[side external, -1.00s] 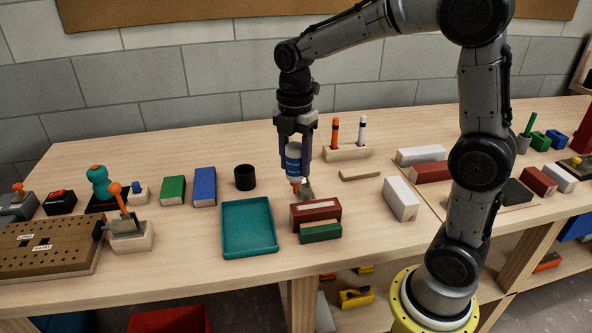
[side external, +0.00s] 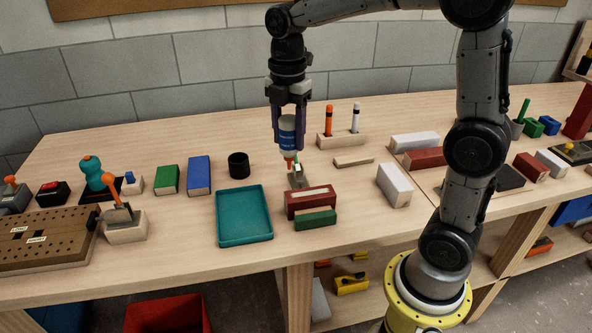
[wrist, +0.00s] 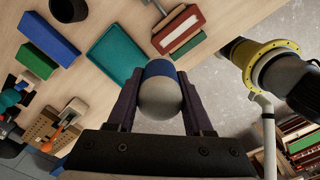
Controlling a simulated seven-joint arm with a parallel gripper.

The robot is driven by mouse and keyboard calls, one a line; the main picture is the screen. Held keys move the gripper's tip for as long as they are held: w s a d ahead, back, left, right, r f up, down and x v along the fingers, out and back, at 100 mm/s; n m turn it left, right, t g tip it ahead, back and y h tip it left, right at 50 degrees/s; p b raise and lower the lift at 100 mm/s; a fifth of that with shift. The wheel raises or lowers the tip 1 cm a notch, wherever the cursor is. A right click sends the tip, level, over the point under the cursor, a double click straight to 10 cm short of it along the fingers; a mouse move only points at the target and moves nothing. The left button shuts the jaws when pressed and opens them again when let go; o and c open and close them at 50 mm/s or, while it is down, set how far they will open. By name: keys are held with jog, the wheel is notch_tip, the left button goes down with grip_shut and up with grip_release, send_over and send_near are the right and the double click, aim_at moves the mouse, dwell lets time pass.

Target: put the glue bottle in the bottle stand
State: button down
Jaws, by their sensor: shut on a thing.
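The glue bottle (side external: 287,135), white with a blue label and an orange nozzle, hangs nozzle-down between the fingers of my gripper (side external: 289,128). My gripper is shut on it and holds it above the table, just over a small metal-and-green item. In the wrist view the bottle's pale round end (wrist: 160,100) faces the camera between the fingers. A black round open cup (side external: 238,165), which looks like the bottle stand, stands upright and apart to the left of the bottle. It also shows at the top of the wrist view (wrist: 68,8). Its inside is dark.
A teal tray (side external: 244,240) lies in front of the cup. Blue (side external: 199,175) and green (side external: 167,180) blocks stand left of it. A dark red block (side external: 310,202) is in front of the bottle. A wooden pen holder (side external: 341,140) is behind right. Table between bottle and cup looks clear.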

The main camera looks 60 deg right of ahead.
jog(key=w+d+f, duration=0.2)
jog(key=w+d, duration=0.1)
jog(key=w, duration=0.5)
jog(key=w+d+f, duration=0.2)
jog(key=w+f, duration=0.1)
jog(key=w, duration=0.6)
jog(key=shift+w+d+f, duration=0.2)
jog(key=shift+w+f, duration=0.5)
jog(key=shift+f, duration=0.65)
jog(key=shift+w+d+f, duration=0.2)
jog(key=shift+w+f, duration=0.45)
jog(key=shift+f, duration=0.75)
jog(key=shift+w+d+f, duration=0.2)
jog(key=shift+w+f, duration=0.5)
jog(key=shift+f, duration=0.65)
jog(key=shift+f, duration=0.2)
jog(key=shift+c, duration=1.5)
grip_release()
jog(key=shift+r, duration=0.1)
notch_tip(320, 180, up, 12)
